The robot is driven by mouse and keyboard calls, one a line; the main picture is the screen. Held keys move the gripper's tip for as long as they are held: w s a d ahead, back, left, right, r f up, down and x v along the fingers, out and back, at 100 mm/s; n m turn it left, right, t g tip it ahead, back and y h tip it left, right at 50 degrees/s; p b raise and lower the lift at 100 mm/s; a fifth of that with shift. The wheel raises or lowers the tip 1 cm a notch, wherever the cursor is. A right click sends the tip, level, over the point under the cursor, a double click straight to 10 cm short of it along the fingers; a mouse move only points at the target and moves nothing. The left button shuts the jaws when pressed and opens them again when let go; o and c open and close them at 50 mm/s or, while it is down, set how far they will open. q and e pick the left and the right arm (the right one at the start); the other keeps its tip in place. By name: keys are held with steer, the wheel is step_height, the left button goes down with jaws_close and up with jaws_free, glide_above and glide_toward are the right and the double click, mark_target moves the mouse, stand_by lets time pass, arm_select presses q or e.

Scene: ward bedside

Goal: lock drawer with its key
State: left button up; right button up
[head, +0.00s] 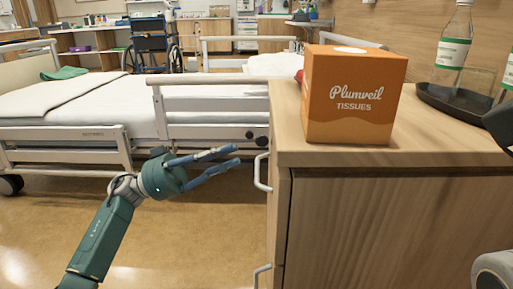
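A wooden bedside cabinet (385,225) stands at the right, its drawer fronts turned to the left and seen edge-on. The upper drawer handle (262,172) is a pale loop, and a lower handle (262,276) shows at the bottom edge. I see no key and no keyhole; the drawer faces are mostly hidden by the angle. My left gripper (222,161) is open and empty, its fingers pointing right, a little left of the upper handle in the picture. Dark and grey parts at the right edge seem to be my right arm; no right gripper fingers show.
On the cabinet top stand an orange tissue box (352,95), a dark tray (455,106) and a bottle (455,45) with a green label. A bed (100,100) with rails lies behind my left gripper. A wheelchair (152,45) stands farther back. The floor at left is clear.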

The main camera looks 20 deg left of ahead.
arm_select(q)
steer(key=b+x, duration=0.2)
steer(key=x, duration=0.5)
steer(key=shift+b, duration=0.35)
jaws_close()
